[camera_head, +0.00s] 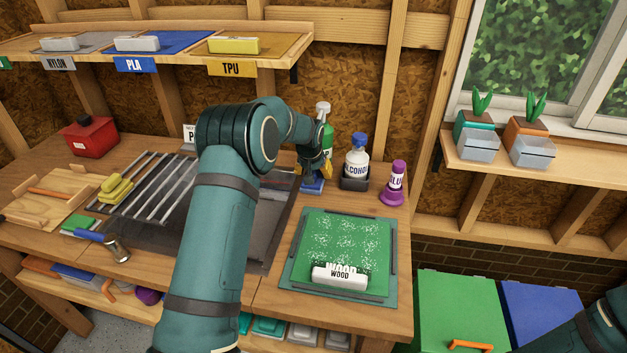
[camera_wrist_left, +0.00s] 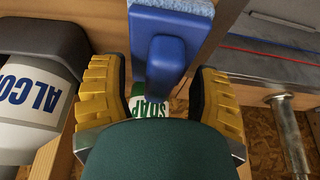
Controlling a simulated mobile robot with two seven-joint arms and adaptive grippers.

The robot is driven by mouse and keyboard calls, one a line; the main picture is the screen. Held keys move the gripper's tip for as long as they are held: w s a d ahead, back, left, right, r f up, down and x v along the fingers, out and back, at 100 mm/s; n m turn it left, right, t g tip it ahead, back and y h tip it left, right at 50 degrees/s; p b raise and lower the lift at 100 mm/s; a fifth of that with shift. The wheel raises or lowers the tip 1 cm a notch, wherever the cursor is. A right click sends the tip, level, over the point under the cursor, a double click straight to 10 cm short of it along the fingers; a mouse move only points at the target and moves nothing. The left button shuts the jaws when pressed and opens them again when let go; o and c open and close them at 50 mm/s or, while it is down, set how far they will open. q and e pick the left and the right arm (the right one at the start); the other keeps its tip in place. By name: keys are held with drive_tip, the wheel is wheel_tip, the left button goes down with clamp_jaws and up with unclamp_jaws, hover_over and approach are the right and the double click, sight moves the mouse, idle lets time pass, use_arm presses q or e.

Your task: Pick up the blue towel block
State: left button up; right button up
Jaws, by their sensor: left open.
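The blue towel block (camera_head: 313,187) sits on the workbench (camera_head: 281,290), below my left gripper (camera_head: 315,172) and partly hidden by it. That grip lies between the two yellow-padded fingers of my left gripper (camera_wrist_left: 158,98). The fingers are apart, with a visible gap on each side of the grip. My right gripper is out of view.
An alcohol bottle (camera_head: 356,163) in a dark holder and a purple glue stick (camera_head: 395,183) stand close on the right. A soap bottle (camera_head: 326,135) stands just behind. A green plate (camera_head: 343,240) with a white WOOD block (camera_head: 340,277) lies in front.

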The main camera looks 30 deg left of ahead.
use_arm(q)
drive_tip(key=shift+r, duration=0.1)
clamp_jaws()
drive_tip(key=shift+r, duration=0.1)
wheel_tip(320, 180, up, 10)
drive_tip(key=shift+f+p, duration=0.1)
drive_tip(key=shift+p, duration=0.65)
drive_tip(key=c, duration=0.8)
unclamp_jaws()
clamp_jaws()
